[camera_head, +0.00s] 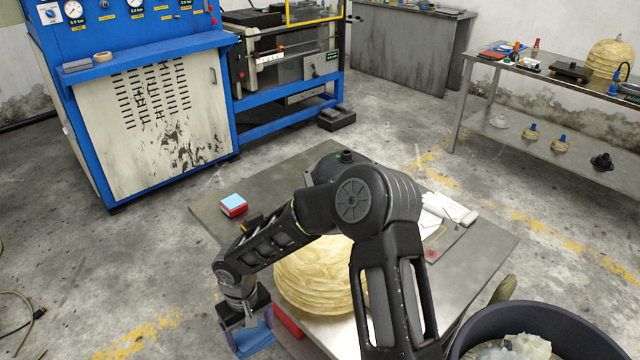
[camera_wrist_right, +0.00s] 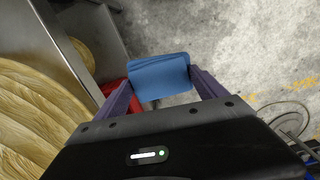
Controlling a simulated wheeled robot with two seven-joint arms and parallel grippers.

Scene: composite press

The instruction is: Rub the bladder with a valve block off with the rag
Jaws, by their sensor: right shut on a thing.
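The bladder (camera_head: 305,285), a cream, ribbed, rounded body, sits on the grey work table; my right arm covers much of its top. Its pale, layered side also shows in the right wrist view (camera_wrist_right: 45,110). I cannot make out a valve block on it. My right gripper (camera_head: 247,338) is shut on the rag (camera_head: 254,341), a blue cloth, to the left of the bladder near the table's edge. In the right wrist view the rag (camera_wrist_right: 158,76) is pinched between the two purple fingers, apart from the bladder. My left gripper is not in view.
A red object (camera_head: 289,322) lies beside the bladder, under my arm. A red and blue box (camera_head: 233,205) lies at the table's left. White gloves (camera_head: 445,209) lie at the right. A dark bin (camera_head: 555,325) stands at the lower right.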

